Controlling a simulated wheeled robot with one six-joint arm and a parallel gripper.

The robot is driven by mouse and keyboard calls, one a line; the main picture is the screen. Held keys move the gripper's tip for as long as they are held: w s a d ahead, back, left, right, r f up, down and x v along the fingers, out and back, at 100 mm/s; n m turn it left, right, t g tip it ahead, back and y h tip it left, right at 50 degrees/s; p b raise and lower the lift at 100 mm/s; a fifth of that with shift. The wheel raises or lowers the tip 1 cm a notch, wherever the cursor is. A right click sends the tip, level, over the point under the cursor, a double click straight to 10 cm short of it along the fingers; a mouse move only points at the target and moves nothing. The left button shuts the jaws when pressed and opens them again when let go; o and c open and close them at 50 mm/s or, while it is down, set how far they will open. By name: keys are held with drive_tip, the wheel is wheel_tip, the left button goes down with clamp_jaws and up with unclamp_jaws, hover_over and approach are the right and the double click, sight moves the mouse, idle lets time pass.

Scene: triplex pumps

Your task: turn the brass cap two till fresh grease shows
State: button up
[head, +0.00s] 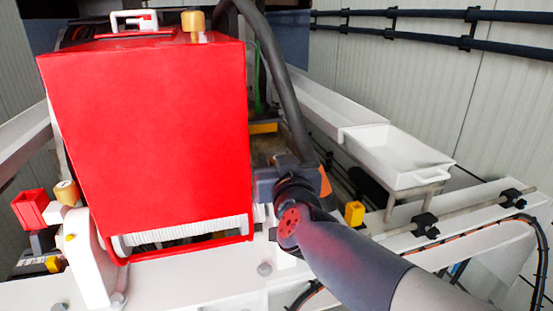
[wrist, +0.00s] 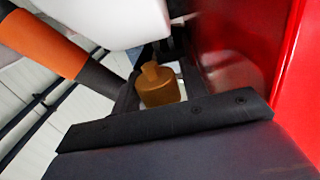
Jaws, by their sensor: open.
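A brass cap (wrist: 160,88) with a narrower top knob shows in the wrist view, just beyond the dark edge of my gripper (wrist: 168,124). My gripper is open; I cannot tell whether it touches the cap. In the head view my gripper (head: 268,183) is beside the lower right edge of the red housing (head: 150,110), its fingertips mostly hidden. Another brass cap (head: 194,22) stands on top of the housing, and one (head: 66,193) sits at the left. No number shows on any cap, and no grease is visible.
The red wall (wrist: 235,45) stands close on the right in the wrist view. An orange and dark tube-like part (wrist: 50,45) crosses the upper left. In the head view a dark hose (head: 285,85) hangs behind my wrist. White trays (head: 395,150) stand at the right.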

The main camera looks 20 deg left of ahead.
drive_tip(key=p+v, duration=0.1)
drive_tip(key=v, duration=0.9)
drive_tip(key=shift+d, duration=0.1)
